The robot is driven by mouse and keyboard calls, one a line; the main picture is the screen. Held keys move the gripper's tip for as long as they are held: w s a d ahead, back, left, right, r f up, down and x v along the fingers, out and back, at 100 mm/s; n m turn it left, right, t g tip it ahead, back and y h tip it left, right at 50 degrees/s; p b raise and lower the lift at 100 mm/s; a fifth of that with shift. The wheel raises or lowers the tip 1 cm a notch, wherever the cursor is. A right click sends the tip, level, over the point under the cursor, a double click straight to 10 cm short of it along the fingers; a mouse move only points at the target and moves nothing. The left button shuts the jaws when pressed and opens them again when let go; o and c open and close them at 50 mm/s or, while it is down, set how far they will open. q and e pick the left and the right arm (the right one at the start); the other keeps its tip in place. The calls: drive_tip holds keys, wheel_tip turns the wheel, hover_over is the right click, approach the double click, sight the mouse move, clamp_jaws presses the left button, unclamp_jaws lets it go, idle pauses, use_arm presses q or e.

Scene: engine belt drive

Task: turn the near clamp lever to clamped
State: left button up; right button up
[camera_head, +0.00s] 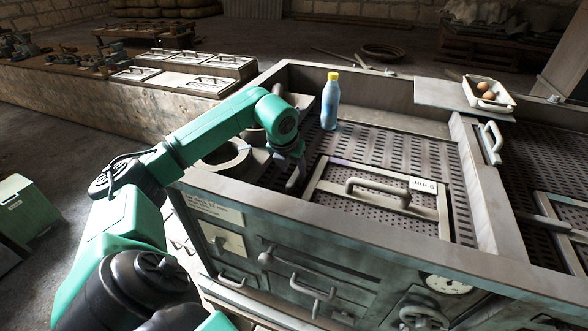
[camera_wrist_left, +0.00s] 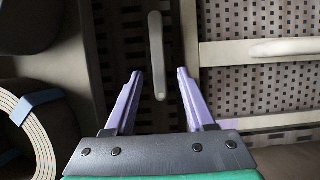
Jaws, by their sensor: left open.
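A pale grey lever (camera_wrist_left: 156,55) shows in the left wrist view as a rounded upright bar beside the perforated panel, likely the near clamp lever. My left gripper (camera_wrist_left: 160,75) is open, with its two purple fingers apart on either side of the lever's lower end; I see no clear contact. In the head view my left gripper (camera_head: 292,172) points down beside the left edge of the framed perforated panel (camera_head: 318,194); the arm and fingers partly hide the lever there. My right gripper is not in view.
A grey handle (camera_head: 378,184) stands on the panel, right of the gripper. A blue bottle with a yellow cap (camera_head: 330,102) stands behind it. A round ring (camera_head: 223,155) lies to the left. A tray with eggs (camera_head: 489,95) sits at the back right.

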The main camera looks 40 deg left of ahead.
sight(294, 175)
use_arm(q)
drive_tip(key=x, duration=0.3)
drive_tip(key=shift+a, duration=0.3)
drive_tip(key=shift+d+f+p, duration=0.1)
drive_tip(key=shift+f+p, duration=0.05)
drive_tip(key=shift+p, duration=0.15)
drive_tip(key=shift+s+d, duration=0.1)
drive_tip(key=shift+d, duration=0.2)
drive_tip(key=shift+c, duration=1.2)
drive_tip(key=shift+a, duration=0.2)
clamp_jaws()
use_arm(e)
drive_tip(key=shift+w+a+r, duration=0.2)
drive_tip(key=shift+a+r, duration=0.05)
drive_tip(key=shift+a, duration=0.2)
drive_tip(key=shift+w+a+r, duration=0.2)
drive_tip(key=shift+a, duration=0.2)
